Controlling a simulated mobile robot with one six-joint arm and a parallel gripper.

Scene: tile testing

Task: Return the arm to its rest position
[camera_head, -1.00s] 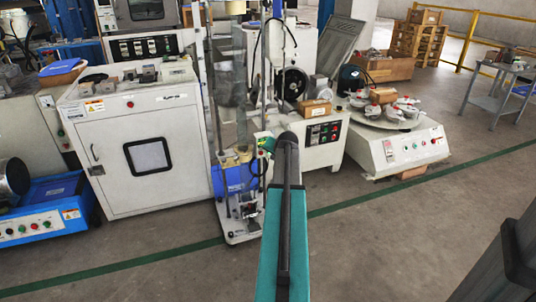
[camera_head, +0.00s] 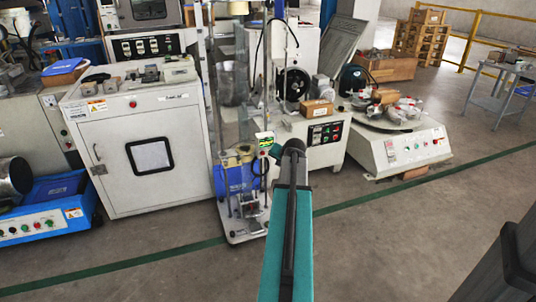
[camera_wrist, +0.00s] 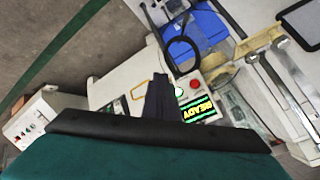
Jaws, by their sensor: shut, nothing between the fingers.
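My arm reaches forward from the bottom middle of the head view, with a teal link (camera_head: 287,255) and a dark upper end in front of the test machines. My gripper (camera_wrist: 156,88) shows in the wrist view as a narrow dark pair of fingers, shut and empty. In the head view the gripper itself is hidden behind the arm.
A tall test stand with a blue base (camera_head: 236,177) stands just left of the arm's end. A white cabinet (camera_head: 145,150) is further left, and a round-topped machine (camera_head: 410,152) is at right. Open floor with a green line (camera_head: 400,188) lies in front.

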